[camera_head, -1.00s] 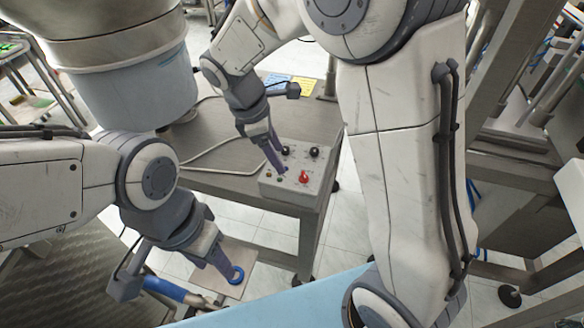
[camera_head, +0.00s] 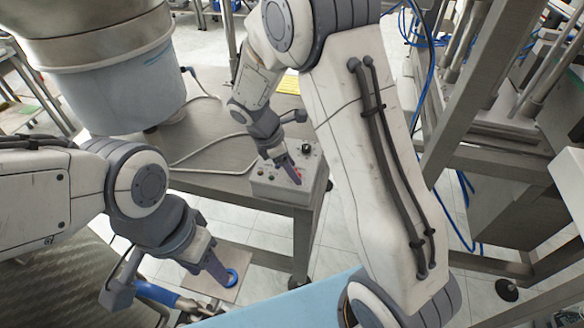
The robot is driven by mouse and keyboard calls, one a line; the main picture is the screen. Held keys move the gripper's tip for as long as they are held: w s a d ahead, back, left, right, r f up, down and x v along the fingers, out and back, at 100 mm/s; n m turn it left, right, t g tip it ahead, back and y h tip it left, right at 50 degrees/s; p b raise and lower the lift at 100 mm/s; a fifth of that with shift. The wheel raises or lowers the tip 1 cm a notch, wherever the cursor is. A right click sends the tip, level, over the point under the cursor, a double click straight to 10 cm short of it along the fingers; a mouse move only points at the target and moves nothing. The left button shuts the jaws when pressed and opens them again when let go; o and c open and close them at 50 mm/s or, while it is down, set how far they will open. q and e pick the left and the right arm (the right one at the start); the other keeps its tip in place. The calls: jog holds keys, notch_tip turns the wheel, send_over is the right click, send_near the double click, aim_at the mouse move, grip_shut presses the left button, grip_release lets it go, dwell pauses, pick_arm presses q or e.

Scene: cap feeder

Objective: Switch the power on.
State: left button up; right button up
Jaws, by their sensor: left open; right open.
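A grey control box (camera_head: 268,189) sits on the near right corner of the metal table. A black knob (camera_head: 306,149) and small round buttons (camera_head: 261,171) show on its top. A red switch (camera_head: 298,173) is mostly hidden behind the fingers of my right gripper (camera_head: 293,176). That gripper is open and points down over the box at the switch; I cannot tell whether it touches. My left gripper (camera_head: 220,275) is open, low at the left, beside a blue ring (camera_head: 231,276) on a square plate (camera_head: 232,259).
The metal table (camera_head: 205,150) carries a pale cable (camera_head: 200,170) and a yellow label (camera_head: 289,85). A large bluish-grey drum (camera_head: 125,90) hangs at the upper left. Metal frames (camera_head: 450,100) stand at the right. A light blue surface (camera_head: 290,305) lies in front.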

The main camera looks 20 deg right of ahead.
grip_shut()
jog(key=shift+w+r+m+g+p, duration=0.15)
jog(key=shift+m+g+p, duration=0.25)
jog(key=shift+m+p, duration=0.8)
jog(key=m+g+p, duration=0.1)
jog(key=m+p, duration=0.2)
jog(key=shift+w+d+y, duration=0.1)
jog(key=shift+w+y, duration=0.05)
jog(key=shift+y, duration=0.15)
jog(key=m+g+y+p, duration=0.1)
jog(key=m+p, duration=0.1)
jog(key=m, duration=0.1)
jog(key=shift+w+d+m, duration=0.1)
jog(key=shift+w+m, duration=0.05)
jog(key=shift+m, duration=0.15)
jog(key=shift+w+d+m+g+y+p, duration=0.15)
jog(key=shift+m+g+y+p, duration=0.35)
jog(key=shift+m, duration=1)
